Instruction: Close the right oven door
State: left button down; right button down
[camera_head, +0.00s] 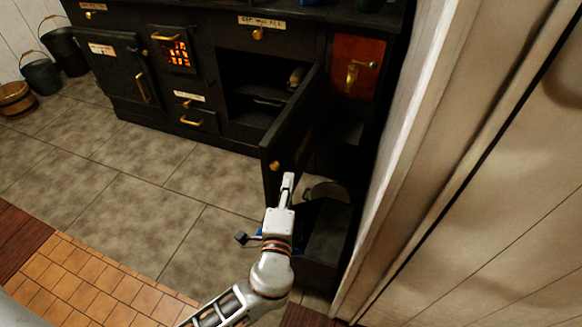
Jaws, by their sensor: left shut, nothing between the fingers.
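The right oven door (292,124) is a black panel with a brass knob (274,166) near its free edge. It stands wide open, swung out toward me from the black stove. The oven opening (262,90) behind it is dark, with a shelf and a pale object inside. My left gripper (288,181) is shut and empty, just in front of the door's lower free edge, close to the knob. Whether it touches the door cannot be told. My right gripper is not in view.
A coal scuttle or bin (328,232) stands on the floor right of the door. A white panelled wall (400,150) closes off the right side. Buckets (42,76) stand at the far left. The tiled floor (150,190) left of my arm is clear.

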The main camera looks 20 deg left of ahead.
aim_at(278, 152)
pick_arm(q)
jog(key=shift+w+a, duration=1)
jog(key=shift+w, duration=0.55)
jog(key=shift+w+a, duration=1.05)
jog(key=shift+w, duration=0.5)
jog(key=shift+w+a, duration=1)
jog(key=shift+w, duration=0.55)
